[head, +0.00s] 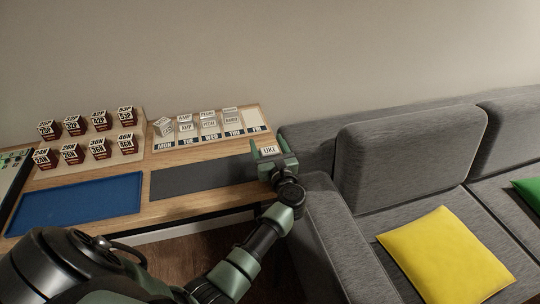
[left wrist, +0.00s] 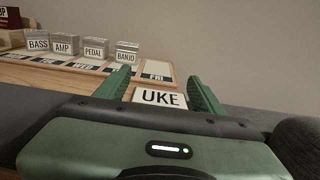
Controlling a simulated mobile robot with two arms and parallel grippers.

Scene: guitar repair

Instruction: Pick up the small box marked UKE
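The small box marked UKE (head: 269,150) is pale with a white label. It is at the right end of the wooden table. My left gripper (head: 269,148) is around it, one green finger on each side. In the left wrist view the UKE box (left wrist: 160,97) is between the two fingers (left wrist: 162,90), its label facing the camera. Narrow gaps seem to show beside the box, so the fingers look open. My gripper body hides the box's lower part, and I cannot tell whether it rests on the table. My right gripper is not in view.
A weekday board (head: 188,143) holds several small boxes, including BANJO (left wrist: 127,50) and PEDAL (left wrist: 96,48). Several dark red boxes (head: 72,153) stand farther left. A blue tray (head: 80,204) and a bare grey mat (head: 200,180) lie in front. A grey sofa (head: 410,155) adjoins the table's right.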

